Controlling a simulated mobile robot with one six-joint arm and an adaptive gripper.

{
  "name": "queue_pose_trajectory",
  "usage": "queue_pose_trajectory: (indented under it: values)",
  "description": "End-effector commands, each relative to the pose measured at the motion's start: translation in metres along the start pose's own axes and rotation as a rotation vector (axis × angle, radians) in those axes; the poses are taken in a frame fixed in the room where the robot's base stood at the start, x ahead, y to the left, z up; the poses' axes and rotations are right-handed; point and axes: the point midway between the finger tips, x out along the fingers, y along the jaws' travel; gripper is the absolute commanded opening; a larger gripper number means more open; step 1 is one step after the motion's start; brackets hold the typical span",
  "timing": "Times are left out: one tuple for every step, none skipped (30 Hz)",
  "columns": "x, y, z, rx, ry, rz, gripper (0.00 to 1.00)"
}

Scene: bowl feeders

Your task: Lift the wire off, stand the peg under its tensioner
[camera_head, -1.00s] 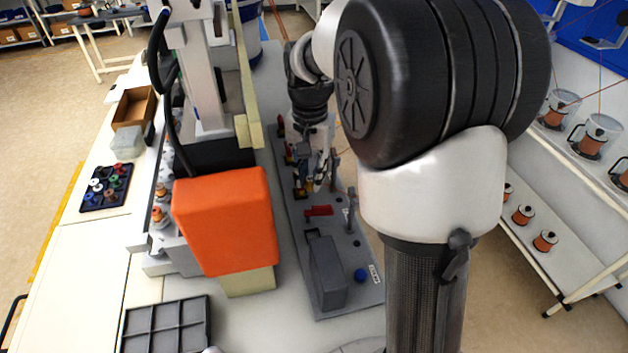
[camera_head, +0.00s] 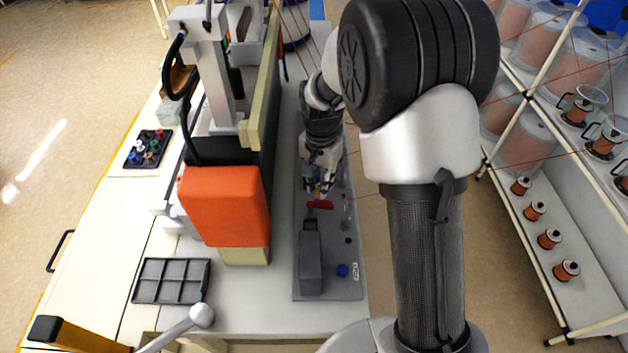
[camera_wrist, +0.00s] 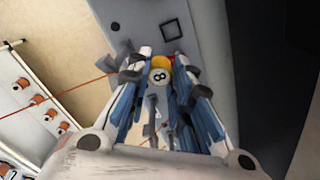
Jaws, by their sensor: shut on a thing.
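My gripper (camera_head: 318,186) is over the grey plate (camera_head: 338,288), low, just beyond a red lever (camera_head: 320,204). A thin red wire (camera_wrist: 70,93) runs in from the left towards the fingers. It also shows faintly in the head view (camera_head: 372,164). I cannot single out the tensioner; small posts on the plate are partly hidden by my gripper.
A grey block (camera_head: 310,262) and blue knob (camera_head: 342,270) are on the plate's near end. An orange box-shaped cover (camera_head: 222,205) stands to the left. A black compartment tray (camera_head: 172,280) lies empty at the front left. Shelves with copper spools (camera_head: 548,238) stand at right.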

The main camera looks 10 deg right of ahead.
Motion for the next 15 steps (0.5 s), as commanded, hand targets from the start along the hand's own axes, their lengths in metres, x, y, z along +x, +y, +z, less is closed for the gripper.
queue_pose_trajectory:
  values:
    - [-0.005, 0.005, -0.004, 0.003, 0.001, -0.001, 0.0]
    - [-0.006, 0.008, -0.006, 0.004, 0.001, -0.001, 0.0]
    - [-0.009, 0.012, -0.009, 0.004, 0.001, -0.001, 0.0]
    - [-0.01, 0.015, -0.01, 0.003, 0.001, -0.001, 0.0]
    - [-0.011, 0.017, -0.012, 0.003, 0.001, -0.001, 0.0]
    - [-0.013, 0.021, -0.014, 0.004, 0.001, -0.001, 0.0]
    - [-0.015, 0.024, -0.016, 0.004, 0.001, 0.0, 0.0]
    - [-0.015, 0.027, -0.018, 0.003, 0.0, 0.0, 0.0]
    - [-0.013, 0.031, -0.021, 0.003, 0.0, 0.0, 0.0]
    - [-0.013, 0.034, -0.023, 0.004, 0.0, 0.0, 0.0]
    - [-0.013, 0.037, -0.025, 0.004, 0.0, 0.0, 0.0]
    - [-0.013, 0.041, -0.027, 0.003, 0.0, 0.0, 0.0]
    - [-0.013, 0.044, -0.029, 0.003, 0.0, 0.0, 0.0]
    - [-0.013, 0.047, -0.031, 0.004, 0.0, 0.0, 0.0]
    - [-0.013, 0.051, -0.034, 0.003, 0.0, 0.0, 0.0]
